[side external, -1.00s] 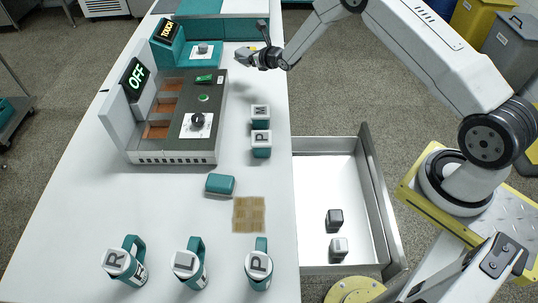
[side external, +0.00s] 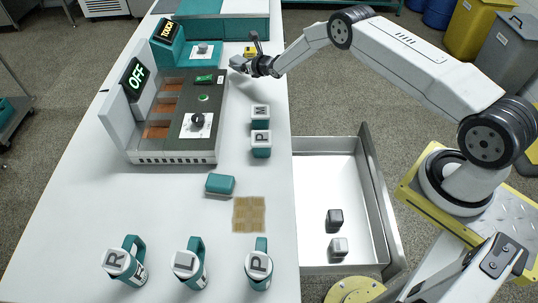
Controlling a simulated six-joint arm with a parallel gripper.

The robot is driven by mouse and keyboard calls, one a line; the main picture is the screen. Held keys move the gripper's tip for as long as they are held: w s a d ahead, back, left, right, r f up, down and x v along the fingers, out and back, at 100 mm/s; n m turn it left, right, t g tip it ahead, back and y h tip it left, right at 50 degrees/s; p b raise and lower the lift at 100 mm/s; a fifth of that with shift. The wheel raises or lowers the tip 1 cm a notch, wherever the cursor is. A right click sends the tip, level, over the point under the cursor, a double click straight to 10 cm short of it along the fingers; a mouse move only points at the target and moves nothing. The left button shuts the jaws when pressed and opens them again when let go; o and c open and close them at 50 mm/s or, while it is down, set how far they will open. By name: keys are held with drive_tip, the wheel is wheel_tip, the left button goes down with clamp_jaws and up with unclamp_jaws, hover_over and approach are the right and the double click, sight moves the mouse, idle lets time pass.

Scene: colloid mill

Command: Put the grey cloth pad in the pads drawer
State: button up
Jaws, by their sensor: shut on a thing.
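The grey cloth pad (side external: 238,63) is between the fingertips of my gripper (side external: 246,65), at the far end of the white table near the teal touch-screen unit. My gripper is shut on it, and the fingers partly hide it. I cannot tell how far the pad is above the tabletop. The open drawer (side external: 312,180) juts out from the table's right side, well nearer the camera than my gripper. Two small grey blocks (side external: 335,218) (side external: 338,247) lie in its near part; its far part is bare.
The mill (side external: 178,115), its display reading OFF, stands left of my gripper. Two lettered teal-and-white blocks (side external: 261,143) stand near the table's right edge. A teal block (side external: 220,184), a tan mat (side external: 249,214) and three lettered mugs (side external: 259,265) are nearer.

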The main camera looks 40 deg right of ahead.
sight(244, 79)
drive_tip(key=shift+w+f, duration=0.1)
drive_tip(key=shift+f, duration=0.05)
drive_tip(key=shift+w+f, duration=0.2)
drive_tip(key=shift+f, duration=1.55)
drive_tip(key=shift+f, duration=0.2)
drive_tip(key=o, duration=1.3)
drive_tip(key=shift+s+r, duration=0.2)
drive_tip(key=shift+r, duration=0.05)
drive_tip(key=shift+s+r, duration=0.1)
drive_tip(key=shift+v, duration=5.65)
